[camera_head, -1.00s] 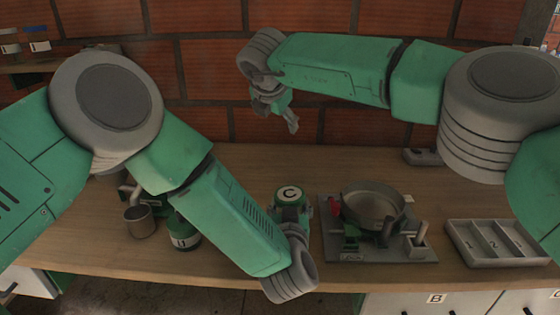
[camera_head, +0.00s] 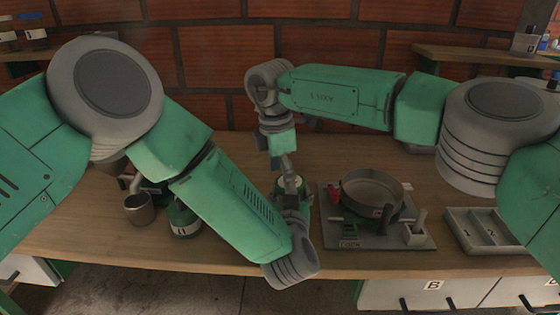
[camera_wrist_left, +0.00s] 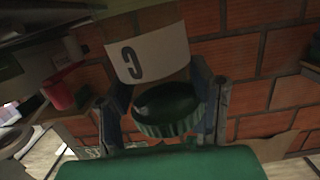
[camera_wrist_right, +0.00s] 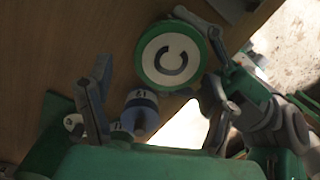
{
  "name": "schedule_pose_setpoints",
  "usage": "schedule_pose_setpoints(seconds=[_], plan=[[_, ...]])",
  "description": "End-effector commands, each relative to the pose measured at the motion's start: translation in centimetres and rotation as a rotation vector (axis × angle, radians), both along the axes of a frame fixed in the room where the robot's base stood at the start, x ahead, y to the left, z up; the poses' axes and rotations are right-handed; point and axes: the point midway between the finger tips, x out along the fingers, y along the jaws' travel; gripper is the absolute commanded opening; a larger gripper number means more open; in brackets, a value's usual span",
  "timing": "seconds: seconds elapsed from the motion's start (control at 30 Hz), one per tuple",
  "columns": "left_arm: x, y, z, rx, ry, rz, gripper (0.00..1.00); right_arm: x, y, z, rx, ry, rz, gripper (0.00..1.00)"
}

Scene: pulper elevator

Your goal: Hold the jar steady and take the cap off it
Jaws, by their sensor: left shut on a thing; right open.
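The jar stands on the bench in front of me, a green jar whose cap (camera_wrist_right: 171,56) has a white disc marked C and a green rim. In the head view, the jar (camera_head: 305,189) is mostly covered by my grippers. My left gripper (camera_wrist_left: 166,105) is shut on the jar, one finger on each side. The jar's white C label (camera_wrist_left: 148,52) and a dark green ridged part show between these fingers. My right gripper (camera_wrist_right: 152,100) is open above the jar, pointing down, its fingers apart. In the right wrist view, the cap lies between and beyond the fingertips, not gripped.
A metal cup (camera_head: 138,209) and another green jar (camera_head: 183,222) stand left of my left forearm. A fixture with a round metal pan (camera_head: 372,195) is close on the right. A grey divided tray (camera_head: 478,228) lies farther right. Brick wall (camera_head: 210,68) closes the back.

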Motion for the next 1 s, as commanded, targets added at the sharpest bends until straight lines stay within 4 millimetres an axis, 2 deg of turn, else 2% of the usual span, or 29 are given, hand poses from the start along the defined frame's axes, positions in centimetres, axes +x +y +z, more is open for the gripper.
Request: schedule_pose_setpoints(seconds=[0.13, 0.4, 0.43, 0.57, 0.6, 0.83, 1.0], plan=[[-0.02, -0.18, 0.04, 0.001, -0.001, -0.001, 0.00, 0.05, -0.29, -0.93, 0.000, -0.001, -0.001, 0.75], [-0.01, 0.05, 0.05, -0.002, -0.001, -0.001, 0.00, 0.04, -0.08, -1.13, -0.001, -0.003, 0.000, 0.75], [0.00, 0.08, 0.05, -0.002, -0.001, -0.001, 0.00, 0.05, -0.03, -1.12, -0.002, -0.002, 0.000, 0.71], [-0.03, 0.08, 0.06, -0.003, -0.001, -0.002, 0.00, 0.07, 0.04, -1.13, -0.002, -0.004, 0.000, 0.26], [-0.06, 0.00, 0.06, -0.003, -0.001, -0.003, 0.00, 0.12, 0.01, -1.14, -0.001, -0.005, 0.000, 0.22], [-0.29, -0.47, 0.07, -0.002, 0.000, -0.011, 0.00, 0.27, -0.28, -1.13, 0.001, -0.007, 0.058, 0.22], [-0.40, -0.68, 0.02, 0.000, 0.001, -0.015, 0.00, 0.09, -0.53, -1.03, -0.001, 0.011, 0.380, 0.22]])
